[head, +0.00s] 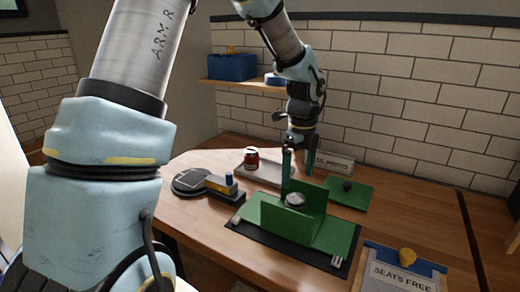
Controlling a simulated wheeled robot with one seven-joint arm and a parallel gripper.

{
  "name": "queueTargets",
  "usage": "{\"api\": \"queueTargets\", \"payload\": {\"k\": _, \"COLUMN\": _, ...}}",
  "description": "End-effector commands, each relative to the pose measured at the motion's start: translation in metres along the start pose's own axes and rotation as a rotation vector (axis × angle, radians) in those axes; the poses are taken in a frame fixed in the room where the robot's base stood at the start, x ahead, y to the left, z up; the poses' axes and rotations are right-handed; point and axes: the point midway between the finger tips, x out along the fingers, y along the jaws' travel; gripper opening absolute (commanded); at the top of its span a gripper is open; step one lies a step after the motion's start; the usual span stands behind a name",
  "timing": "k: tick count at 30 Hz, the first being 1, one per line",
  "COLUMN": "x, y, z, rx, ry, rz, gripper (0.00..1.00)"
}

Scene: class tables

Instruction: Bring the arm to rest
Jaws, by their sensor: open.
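My gripper (300,162) hangs from my arm above the wooden table (405,240), its two teal fingers pointing down and apart. It is open, with nothing seen between the fingers. Below the fingertips is a green L-shaped piece (315,220) with an upright wall and a flat base. A round silver-topped object (295,200) stands at that piece, just under the gripper. I cannot tell whether the fingers touch the upright wall. The green piece lies on a black mat (262,240).
A tray (243,170) bears a red jar (251,158). Left of the mat are a dark round plate (189,181) and a small block with a blue peg (228,180). A green board (350,198) lies behind right. A "SEATS FREE" sign (400,277) is front right. A shelf (240,86) hangs behind.

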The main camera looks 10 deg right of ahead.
Motion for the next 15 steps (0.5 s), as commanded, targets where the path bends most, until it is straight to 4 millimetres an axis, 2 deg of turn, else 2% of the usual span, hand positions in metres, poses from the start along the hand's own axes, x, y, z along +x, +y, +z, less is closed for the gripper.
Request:
{"api": "queueTargets", "payload": {"k": 4, "x": 0.001, "y": 0.014, "z": 0.014, "rx": -0.128, "ry": -0.006, "rz": -0.004, "gripper": 1.0}}
{"api": "queueTargets", "payload": {"k": 7, "x": 0.004, "y": 0.043, "z": 0.036, "rx": -0.379, "ry": -0.015, "rz": -0.012, "gripper": 1.0}}
{"api": "queueTargets", "payload": {"k": 12, "x": 0.008, "y": 0.116, "z": 0.077, "rx": -1.009, "ry": -0.024, "rz": -0.046, "gripper": 1.0}}
{"api": "queueTargets", "payload": {"k": 15, "x": 0.012, "y": 0.162, "z": 0.093, "rx": -1.399, "ry": -0.02, "rz": -0.073, "gripper": 1.0}}
